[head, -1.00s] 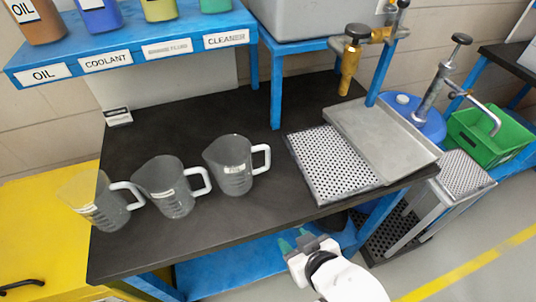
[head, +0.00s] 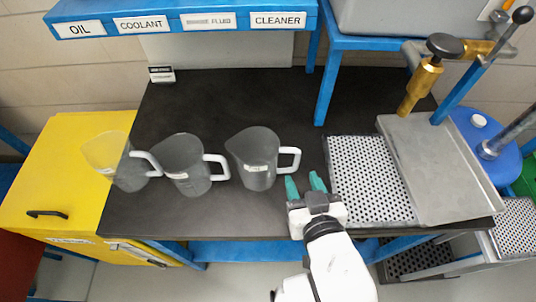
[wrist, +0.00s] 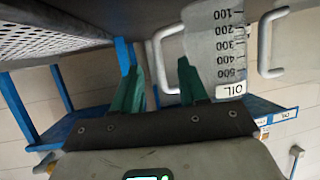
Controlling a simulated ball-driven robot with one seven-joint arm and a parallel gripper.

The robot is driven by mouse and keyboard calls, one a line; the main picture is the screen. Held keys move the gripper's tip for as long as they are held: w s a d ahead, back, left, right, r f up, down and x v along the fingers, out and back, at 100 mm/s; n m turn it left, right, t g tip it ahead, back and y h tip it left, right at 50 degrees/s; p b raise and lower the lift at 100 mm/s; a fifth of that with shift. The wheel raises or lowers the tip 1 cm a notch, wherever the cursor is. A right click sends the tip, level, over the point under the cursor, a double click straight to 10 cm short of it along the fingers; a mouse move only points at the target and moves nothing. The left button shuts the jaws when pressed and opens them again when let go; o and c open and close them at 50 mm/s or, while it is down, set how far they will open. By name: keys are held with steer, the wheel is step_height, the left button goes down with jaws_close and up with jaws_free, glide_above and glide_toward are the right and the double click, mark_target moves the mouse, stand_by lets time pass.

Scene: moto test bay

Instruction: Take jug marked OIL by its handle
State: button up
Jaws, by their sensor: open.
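Three clear measuring jugs with white handles stand in a row on the black bench top. In the wrist view the nearest jug (wrist: 218,45) has a scale and a label reading OIL. It appears to be the rightmost jug (head: 254,160) in the head view, where its label is too small to read. Its handle (head: 291,160) points right, and shows in the wrist view (wrist: 160,58) ahead of the gap between my fingers. My gripper (head: 305,184) is open and empty, just in front of that handle, apparently not touching it.
The middle jug (head: 184,165) and left jug (head: 118,160) stand to the left. A perforated tray (head: 368,182) lies close to the right of my gripper. A brass tap (head: 425,80) stands over a metal tray (head: 440,165). A blue shelf (head: 190,28) with labels runs behind.

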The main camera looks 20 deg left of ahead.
mark_target(297, 165)
steer(key=x, duration=0.4)
steer(key=p+x, duration=0.1)
steer(key=x, duration=0.3)
steer(key=shift+w, duration=0.5)
jaws_close()
